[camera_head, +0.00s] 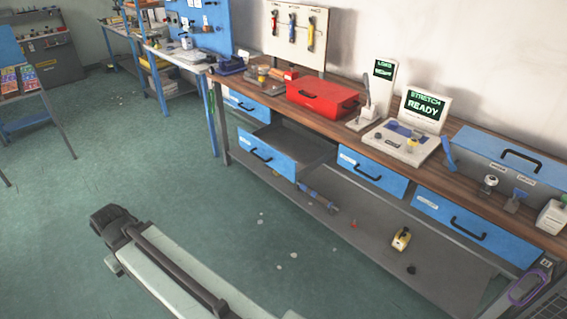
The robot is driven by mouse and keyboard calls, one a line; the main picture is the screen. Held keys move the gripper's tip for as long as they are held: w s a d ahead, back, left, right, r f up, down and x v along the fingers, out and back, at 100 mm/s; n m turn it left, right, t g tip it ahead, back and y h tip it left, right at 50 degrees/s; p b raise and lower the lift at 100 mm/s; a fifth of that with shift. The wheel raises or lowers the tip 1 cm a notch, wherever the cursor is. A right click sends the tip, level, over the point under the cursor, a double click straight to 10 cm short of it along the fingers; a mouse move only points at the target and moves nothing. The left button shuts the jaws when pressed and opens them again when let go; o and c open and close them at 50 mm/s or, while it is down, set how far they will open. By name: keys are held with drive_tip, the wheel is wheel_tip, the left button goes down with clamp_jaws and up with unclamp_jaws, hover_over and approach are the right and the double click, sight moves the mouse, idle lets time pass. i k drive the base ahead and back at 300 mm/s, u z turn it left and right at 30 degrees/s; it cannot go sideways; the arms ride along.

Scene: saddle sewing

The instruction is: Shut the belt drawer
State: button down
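One blue-fronted drawer (266,155) under the workbench is pulled well out, with its grey inside showing. It has a black handle and a small white label too small to read, so I cannot confirm that it is the belt drawer. No belt is visible inside the part I can see. My arm reaches in from the bottom edge, and its dark end, where my gripper (113,224) seems to be, is over the floor. It is left of and nearer than the open drawer, clear of it. I cannot make out its fingers.
The wooden workbench (437,172) carries a red toolbox (322,96), a screen reading READY (424,108) and a blue case (500,160). Other blue drawers (372,174) look shut. A grey lower shelf (350,222) holds small items. The green floor (150,170) before the bench is mostly clear.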

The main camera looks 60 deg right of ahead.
sight(293, 151)
drive_tip(key=z, duration=0.5)
drive_tip(key=i, duration=1.4)
drive_tip(key=u, duration=0.6)
